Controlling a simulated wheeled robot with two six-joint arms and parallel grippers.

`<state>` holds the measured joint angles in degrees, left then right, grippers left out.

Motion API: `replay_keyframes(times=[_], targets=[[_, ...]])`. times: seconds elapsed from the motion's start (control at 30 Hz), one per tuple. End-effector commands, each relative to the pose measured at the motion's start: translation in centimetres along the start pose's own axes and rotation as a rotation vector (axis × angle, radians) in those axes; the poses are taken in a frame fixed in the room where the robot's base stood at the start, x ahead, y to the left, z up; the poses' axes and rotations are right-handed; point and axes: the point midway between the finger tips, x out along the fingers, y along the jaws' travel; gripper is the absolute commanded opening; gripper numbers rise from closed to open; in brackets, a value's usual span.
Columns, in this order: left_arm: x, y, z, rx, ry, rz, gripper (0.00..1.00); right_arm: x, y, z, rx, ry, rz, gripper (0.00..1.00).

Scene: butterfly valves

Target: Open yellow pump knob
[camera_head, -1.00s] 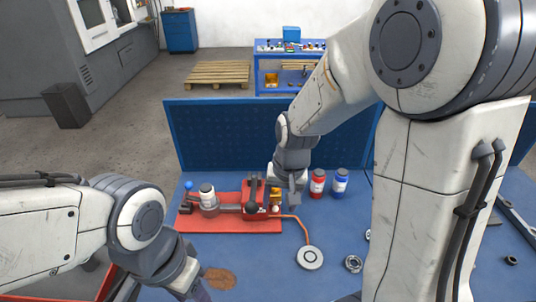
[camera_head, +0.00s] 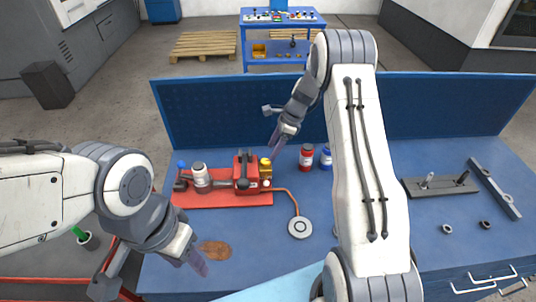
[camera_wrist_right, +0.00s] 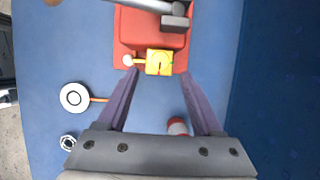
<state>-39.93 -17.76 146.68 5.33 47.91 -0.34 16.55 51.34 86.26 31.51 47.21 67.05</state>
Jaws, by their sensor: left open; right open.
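The yellow pump knob (camera_head: 265,169) sits at the right end of the red pump base (camera_head: 230,199) on the blue workbench. In the right wrist view the yellow knob (camera_wrist_right: 159,62) lies ahead of and between the open fingers of my right gripper (camera_wrist_right: 160,82), with nothing held. In the head view my right gripper (camera_head: 276,149) hangs above and slightly right of the knob, apart from it. My left gripper (camera_head: 190,262) is open and empty, low over the bench front near a brown patch.
A red bottle (camera_head: 306,157) and a blue bottle (camera_head: 326,157) stand right of the pump. An orange hose runs to a white round disc (camera_head: 299,227). A blue panel (camera_head: 230,110) stands behind the bench.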

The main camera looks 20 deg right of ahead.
Motion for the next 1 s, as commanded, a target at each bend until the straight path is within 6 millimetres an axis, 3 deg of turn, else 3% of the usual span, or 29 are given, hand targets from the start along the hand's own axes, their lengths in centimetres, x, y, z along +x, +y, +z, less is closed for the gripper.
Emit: replay_keyframes(times=[0.3,0.67,0.83,0.87,1.0], targets=[[-1.9,0.1,-0.1,0.003,0.000,0.000,0.50,4.4,0.0,0.1,-0.003,0.000,0.001,0.68],[-1.9,0.1,-0.1,0.003,0.000,0.000,0.50,5.1,0.0,0.1,-0.004,0.001,-0.001,0.68],[-1.9,0.1,-0.1,0.003,0.000,0.000,0.50,5.1,0.0,0.0,-0.004,0.001,-0.001,0.07],[-1.9,0.1,-0.1,0.003,0.000,0.000,0.50,5.1,0.0,0.0,-0.004,0.001,-0.001,0.00],[-1.9,0.1,-0.1,0.003,0.000,0.000,0.50,5.1,0.0,0.0,-0.006,0.001,0.000,0.00]])
